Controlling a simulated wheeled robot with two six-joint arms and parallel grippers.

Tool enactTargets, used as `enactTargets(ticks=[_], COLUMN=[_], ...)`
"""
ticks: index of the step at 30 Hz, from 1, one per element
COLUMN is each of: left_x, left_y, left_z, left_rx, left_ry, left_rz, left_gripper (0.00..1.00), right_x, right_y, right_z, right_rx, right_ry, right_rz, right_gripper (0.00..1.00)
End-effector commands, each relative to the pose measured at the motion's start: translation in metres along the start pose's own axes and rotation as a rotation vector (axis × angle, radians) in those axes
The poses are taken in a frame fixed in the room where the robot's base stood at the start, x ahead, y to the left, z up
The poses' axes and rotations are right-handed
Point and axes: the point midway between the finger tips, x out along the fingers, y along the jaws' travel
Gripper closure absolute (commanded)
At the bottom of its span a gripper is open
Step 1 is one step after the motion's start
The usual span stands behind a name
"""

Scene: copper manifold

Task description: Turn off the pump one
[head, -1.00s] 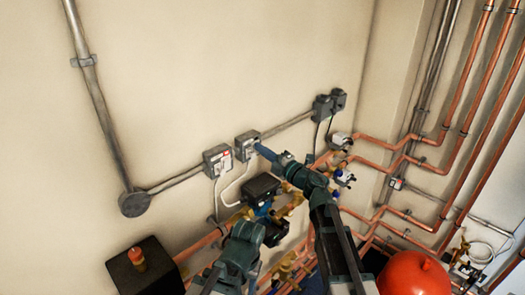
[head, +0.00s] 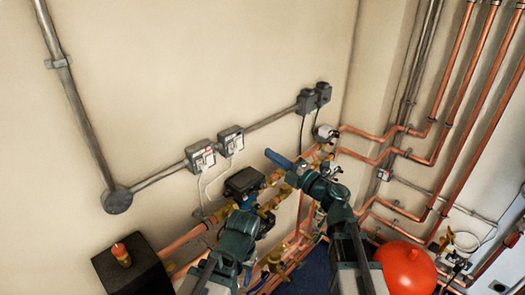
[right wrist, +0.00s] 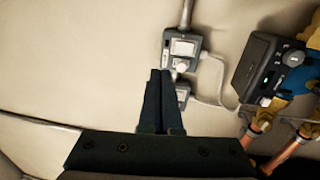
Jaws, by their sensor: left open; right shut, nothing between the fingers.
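Two grey switch boxes are fixed to the wall in the head view, the left one (head: 201,157) and the right one (head: 230,140). I cannot tell which serves pump one or read their switch positions. Both boxes also show in the right wrist view, one (right wrist: 181,48) above the other (right wrist: 183,92). A black-topped pump (head: 245,181) sits on the pipes below them. My right gripper (head: 278,158) is shut and empty, its blue fingers apart from the boxes, to their right. My left gripper (head: 241,216) is open below the pump; its fingers are hard to make out.
Copper pipes (head: 376,135) run along the wall at the right. A red tank (head: 405,265) stands at the lower right and a black box (head: 132,270) at the lower left. Two dark boxes (head: 314,97) hang on the conduit. The wall above is bare.

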Motion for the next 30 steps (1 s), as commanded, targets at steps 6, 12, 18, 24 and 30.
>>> enactTargets(ticks=[6, 12, 18, 24, 30], left_x=[-0.002, -0.002, -0.001, 0.02, 0.052], left_y=[0.0, 0.0, 0.0, 0.002, 0.005], left_z=[0.0, 0.0, 0.0, -0.001, -0.003], left_rx=[0.0, 0.0, 0.0, 0.001, 0.003], left_ry=[0.0, 0.0, 0.0, 0.0, 0.001], left_rz=[0.0, 0.0, 0.0, 0.0, -0.001], left_gripper=[0.5, 0.5, 0.5, 0.5, 0.5], right_x=[-0.015, -0.017, -0.016, -0.013, -0.03], right_y=[0.004, 0.004, 0.003, -0.009, -0.055], right_z=[-0.001, 0.0, 0.001, 0.027, 0.073], right_rx=[0.0, 0.0, 0.004, 0.107, 0.365], right_ry=[0.0, 0.001, -0.006, -0.198, -0.576], right_rz=[0.0, 0.0, 0.002, 0.059, 0.1], right_gripper=[1.0, 1.0, 1.0, 1.0, 1.0])
